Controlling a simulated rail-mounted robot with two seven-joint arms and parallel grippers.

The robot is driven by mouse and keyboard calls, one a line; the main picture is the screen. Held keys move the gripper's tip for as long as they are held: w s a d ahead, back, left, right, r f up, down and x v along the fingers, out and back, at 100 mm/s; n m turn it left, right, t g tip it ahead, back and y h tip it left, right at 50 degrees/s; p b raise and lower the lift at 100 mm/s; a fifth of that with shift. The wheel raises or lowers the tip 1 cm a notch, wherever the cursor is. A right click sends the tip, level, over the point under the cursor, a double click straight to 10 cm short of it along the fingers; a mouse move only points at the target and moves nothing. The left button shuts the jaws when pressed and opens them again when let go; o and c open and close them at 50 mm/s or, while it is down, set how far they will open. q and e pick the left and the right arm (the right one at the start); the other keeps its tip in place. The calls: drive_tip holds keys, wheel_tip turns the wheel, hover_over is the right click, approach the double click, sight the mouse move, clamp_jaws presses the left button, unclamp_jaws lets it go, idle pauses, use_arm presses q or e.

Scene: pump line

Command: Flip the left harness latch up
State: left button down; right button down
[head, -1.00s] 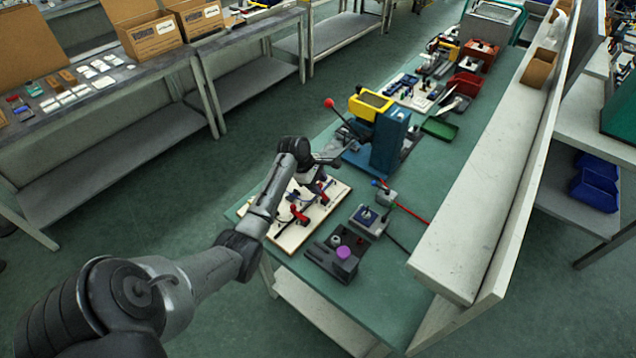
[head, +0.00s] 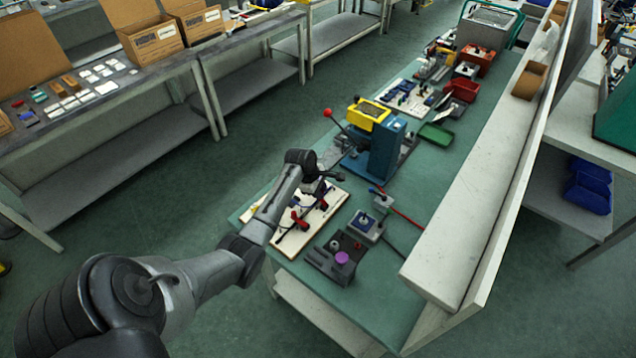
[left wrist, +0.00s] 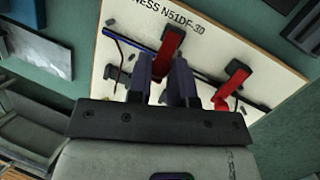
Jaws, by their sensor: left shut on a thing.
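The pale harness board (head: 332,206) lies on the green bench and carries dark cables and red latches. In the left wrist view the board (left wrist: 215,52) shows printed text along its top. Its left red latch (left wrist: 171,42) lies between the fingers of my left gripper (left wrist: 161,68), which is shut on it. The latch's lower end is partly hidden by the fingers. The right red latch (left wrist: 235,82) is just beside the right finger, apart from it. In the head view my left gripper (head: 320,188) is over the far part of the board, its fingertips unclear. My right gripper is not shown.
A blue press with a yellow top (head: 368,112) stands behind the board. A dark fixture with a purple knob (head: 342,258) and a grey box (head: 366,225) stand to its right. A pale shelf (head: 470,200) runs along the bench's right side. The front right bench surface is clear.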

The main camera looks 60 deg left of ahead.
use_arm(q)
drive_tip(key=shift+w+d+r+m+g+y+p, duration=0.25)
drive_tip(key=shift+d+y+p, duration=0.35)
drive_tip(key=shift+p, duration=1)
drive_tip(key=shift+w+d+r+m+g+y+p, duration=0.15)
drive_tip(key=shift+d+r+g+y+p, duration=0.2)
drive_tip(key=shift+y+p, duration=0.85)
drive_tip(key=shift+w+d+f+g+y+p, duration=0.25)
drive_tip(key=shift+d+y+p, duration=0.3)
drive_tip(key=shift+p, duration=0.6)
drive_tip(key=shift+f, duration=0.1)
drive_tip(key=c, duration=1)
unclamp_jaws()
drive_tip(key=shift+d, duration=0.1)
drive_tip(key=shift+p+v, duration=0.9)
drive_tip(key=shift+v, duration=6)
